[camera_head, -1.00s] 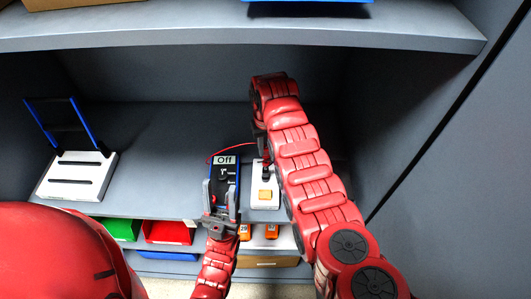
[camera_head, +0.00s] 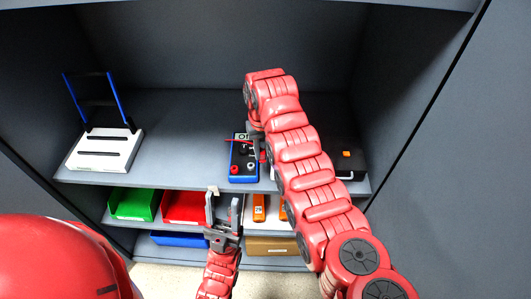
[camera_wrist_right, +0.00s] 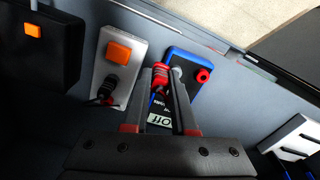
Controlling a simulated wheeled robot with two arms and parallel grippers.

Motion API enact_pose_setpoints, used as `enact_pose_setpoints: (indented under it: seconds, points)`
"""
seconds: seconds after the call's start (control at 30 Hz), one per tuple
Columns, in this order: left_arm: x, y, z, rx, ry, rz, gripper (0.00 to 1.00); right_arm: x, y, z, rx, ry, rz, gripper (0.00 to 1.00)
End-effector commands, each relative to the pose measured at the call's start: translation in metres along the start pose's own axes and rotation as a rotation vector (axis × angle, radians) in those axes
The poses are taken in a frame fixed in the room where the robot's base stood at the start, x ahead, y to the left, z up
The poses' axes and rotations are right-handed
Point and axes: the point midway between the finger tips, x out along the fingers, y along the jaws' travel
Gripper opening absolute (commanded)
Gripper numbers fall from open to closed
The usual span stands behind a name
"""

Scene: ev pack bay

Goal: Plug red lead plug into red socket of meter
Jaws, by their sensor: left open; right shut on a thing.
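The meter (camera_head: 236,176) is a blue-edged box with a dark face on the shelf near its front edge. Its red socket (camera_head: 234,170) faces up and also shows in the right wrist view (camera_wrist_right: 203,75). My right gripper (camera_wrist_right: 160,84) is shut on the red lead plug (camera_wrist_right: 160,72) and holds it over the meter's face, beside the sockets. The plug appears apart from the red socket. In the head view my right gripper (camera_head: 258,146) partly hides the meter. My left gripper (camera_head: 223,206) is open and empty, in front of the shelf edge below the meter.
A white box with an orange button (camera_wrist_right: 119,50) and a black plug stands beside the meter, and a black case (camera_head: 347,163) is further right. A white device with blue-edged uprights (camera_head: 105,151) stands at the left.

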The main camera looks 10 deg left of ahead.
Motion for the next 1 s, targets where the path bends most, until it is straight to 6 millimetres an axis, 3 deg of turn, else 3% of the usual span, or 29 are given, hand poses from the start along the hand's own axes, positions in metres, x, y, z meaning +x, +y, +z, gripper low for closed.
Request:
enact_pose_setpoints:
  seconds: [0.5,0.87,1.0]
  points:
    - [0.000,0.000,0.000,0.000,0.001,0.000,0.50,-0.026,-0.001,0.000,0.000,-0.001,0.000,0.00]
    - [0.000,0.000,0.000,0.000,0.001,0.000,0.50,-0.029,0.000,0.000,0.000,-0.001,0.000,0.00]
    - [0.002,0.000,0.000,0.000,0.001,0.000,0.50,-0.029,0.015,-0.001,0.019,-0.003,0.001,0.00]
